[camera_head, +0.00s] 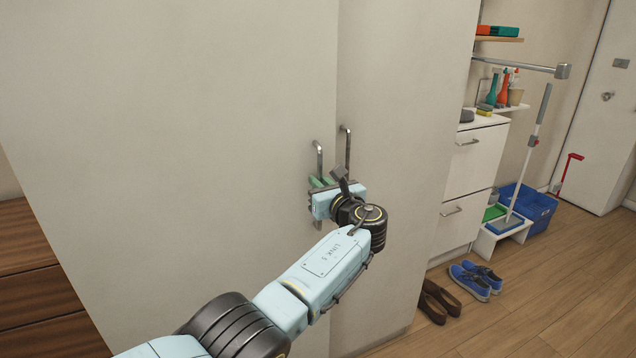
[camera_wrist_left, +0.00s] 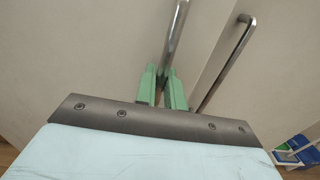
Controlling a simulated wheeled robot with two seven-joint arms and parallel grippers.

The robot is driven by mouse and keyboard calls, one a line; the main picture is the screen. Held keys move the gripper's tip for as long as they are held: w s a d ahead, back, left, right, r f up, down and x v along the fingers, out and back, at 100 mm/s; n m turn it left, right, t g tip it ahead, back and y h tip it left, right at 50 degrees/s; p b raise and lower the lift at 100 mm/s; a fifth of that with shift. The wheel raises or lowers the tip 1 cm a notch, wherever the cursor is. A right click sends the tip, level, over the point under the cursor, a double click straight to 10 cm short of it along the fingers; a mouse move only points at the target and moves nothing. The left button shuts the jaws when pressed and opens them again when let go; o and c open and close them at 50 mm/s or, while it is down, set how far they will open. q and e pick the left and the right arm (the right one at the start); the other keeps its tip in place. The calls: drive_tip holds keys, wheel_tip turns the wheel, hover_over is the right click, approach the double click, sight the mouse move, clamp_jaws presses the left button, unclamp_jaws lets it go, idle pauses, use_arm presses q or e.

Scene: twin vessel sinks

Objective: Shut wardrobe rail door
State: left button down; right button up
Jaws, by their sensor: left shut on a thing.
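The wardrobe's left door (camera_head: 200,90) is a large pale panel with a vertical metal bar handle (camera_head: 318,158) near its right edge. The right door (camera_head: 405,100) stands beside it with its own bar handle (camera_head: 347,150). The left door's edge looks offset from the right door's face, with a dark seam between them. My left gripper (camera_head: 318,184) is shut on the left door's handle. In the left wrist view its green fingers (camera_wrist_left: 168,88) lie on either side of that handle (camera_wrist_left: 177,35), and the other handle (camera_wrist_left: 228,62) is to the right, apart. My right gripper is not in view.
A brown wooden drawer unit (camera_head: 35,265) is at the far left. To the right are a white cabinet (camera_head: 472,170), brown shoes (camera_head: 440,300), blue shoes (camera_head: 476,280), a blue crate (camera_head: 535,205) and a mop (camera_head: 530,150). The wooden floor at front right is clear.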

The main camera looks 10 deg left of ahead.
use_arm(q)
drive_tip(key=shift+a+f, duration=0.1)
drive_tip(key=shift+f, duration=0.1)
drive_tip(key=c, duration=1.9)
unclamp_jaws()
drive_tip(key=p+v, duration=0.2)
drive_tip(key=v, duration=0.5)
drive_tip(key=shift+s, duration=0.1)
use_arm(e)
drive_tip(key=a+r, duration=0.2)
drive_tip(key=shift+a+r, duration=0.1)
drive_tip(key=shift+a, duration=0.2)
